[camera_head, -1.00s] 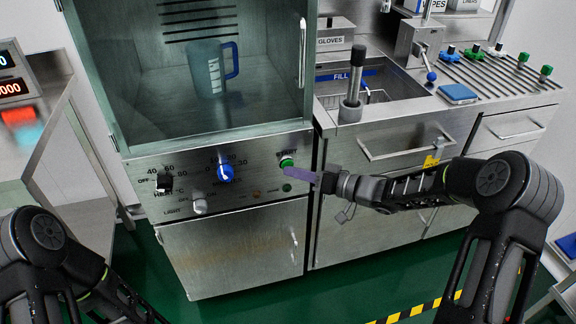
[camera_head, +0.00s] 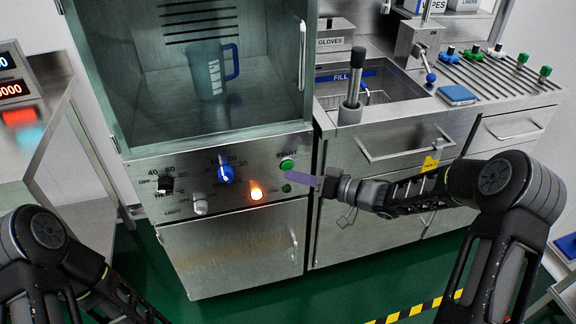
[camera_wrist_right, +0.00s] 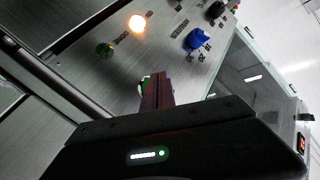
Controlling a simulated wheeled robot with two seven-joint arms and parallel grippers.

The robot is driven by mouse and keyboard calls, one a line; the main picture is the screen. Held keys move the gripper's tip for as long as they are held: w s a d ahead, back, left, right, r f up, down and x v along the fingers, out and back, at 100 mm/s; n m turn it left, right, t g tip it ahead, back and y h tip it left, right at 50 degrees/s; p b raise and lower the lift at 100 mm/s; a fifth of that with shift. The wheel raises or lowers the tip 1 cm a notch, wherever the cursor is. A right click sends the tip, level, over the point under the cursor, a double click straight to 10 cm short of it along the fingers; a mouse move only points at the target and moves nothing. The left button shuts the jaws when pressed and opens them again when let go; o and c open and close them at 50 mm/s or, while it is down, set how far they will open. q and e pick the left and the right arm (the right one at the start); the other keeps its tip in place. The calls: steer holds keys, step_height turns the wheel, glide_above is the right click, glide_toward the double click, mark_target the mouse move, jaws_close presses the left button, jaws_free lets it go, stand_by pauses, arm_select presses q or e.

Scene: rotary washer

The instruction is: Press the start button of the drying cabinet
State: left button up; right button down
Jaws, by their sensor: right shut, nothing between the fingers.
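The drying cabinet (camera_head: 235,235) stands at centre left, its control panel below a glass-fronted chamber. The green start button (camera_head: 287,164) is at the panel's upper right, under the START label. My right gripper (camera_head: 290,172) is shut and empty, its purple fingers pointing left with the tips just at or below the button; I cannot tell whether they touch it. In the right wrist view the shut fingers (camera_wrist_right: 157,90) hide most of a green button (camera_wrist_right: 145,84). An amber lamp (camera_head: 256,194) on the panel glows, also in the wrist view (camera_wrist_right: 137,23). My left gripper is out of frame.
The panel also has a black knob (camera_head: 164,184), a blue knob (camera_head: 226,174), a white light knob (camera_head: 200,207) and a dark green lamp (camera_head: 287,188). A sink counter (camera_head: 400,118) adjoins on the right.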

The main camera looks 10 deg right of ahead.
steer(key=shift+s, duration=0.15)
steer(key=s+p, duration=0.1)
steer(key=s, duration=0.3)
steer(key=shift+s+d+p, duration=0.15)
steer(key=shift+s+p, duration=0.15)
steer(key=shift+s, duration=0.1)
stand_by(0.9)
